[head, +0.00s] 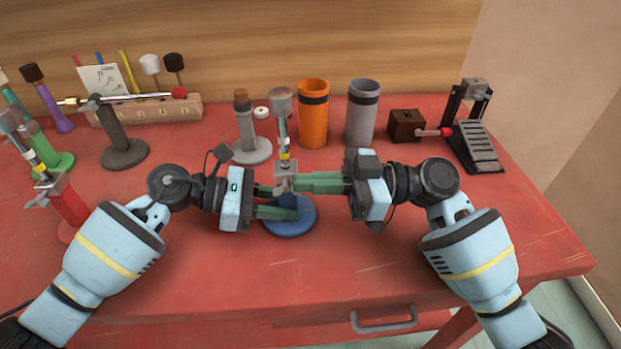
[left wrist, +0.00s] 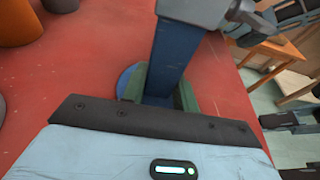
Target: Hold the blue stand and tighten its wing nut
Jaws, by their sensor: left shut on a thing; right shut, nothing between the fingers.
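The blue stand has a round base (head: 291,226) on the red table and a short post (left wrist: 172,58), with a grey clamp block (head: 286,169) on top. A rod with a yellow band and a grey head (head: 281,101) rises from the clamp. My left gripper (head: 284,202) is shut on the post, low down; its green fingers flank the post in the left wrist view. My right gripper (head: 299,183) is shut and empty, its fingertips right at the clamp from the right.
Behind stand a grey stand (head: 250,150), an orange cup (head: 313,118) and a grey cup (head: 361,115). A pedal (head: 477,146) and brown block (head: 405,125) are back right. Red (head: 70,205) and green (head: 50,160) stands are left. The front right table is clear.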

